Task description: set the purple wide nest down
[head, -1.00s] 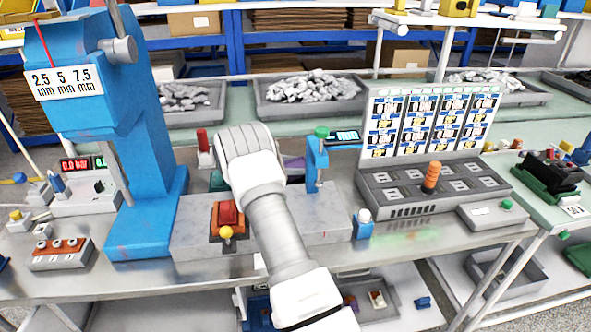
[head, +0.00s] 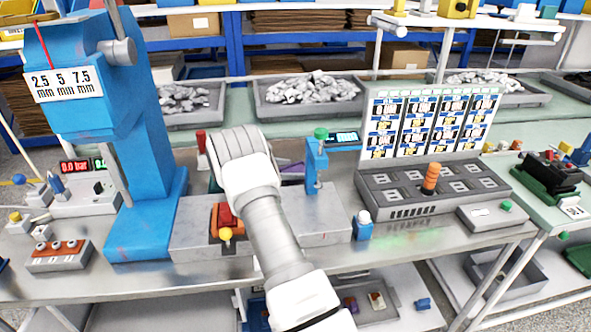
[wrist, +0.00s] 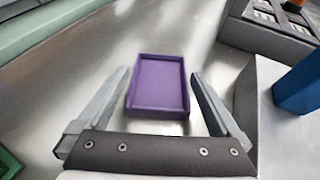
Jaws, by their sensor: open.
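The purple wide nest (wrist: 158,86) is a shallow, rectangular tray with a raised rim. In the wrist view it lies flat and empty on the metal bench top (wrist: 95,95). My gripper (wrist: 160,73) is open, with one finger to each side of the nest and a visible gap on both sides. In the head view my arm hides most of that spot and the fingers; a purple edge of the nest (head: 293,169) shows just right of my wrist.
A blue post (head: 314,165) with a small display stands right of my wrist. A blue press (head: 140,150) stands at left. A grey breaker panel (head: 430,190) is at right. A green object (wrist: 8,165) shows at the wrist view's lower left.

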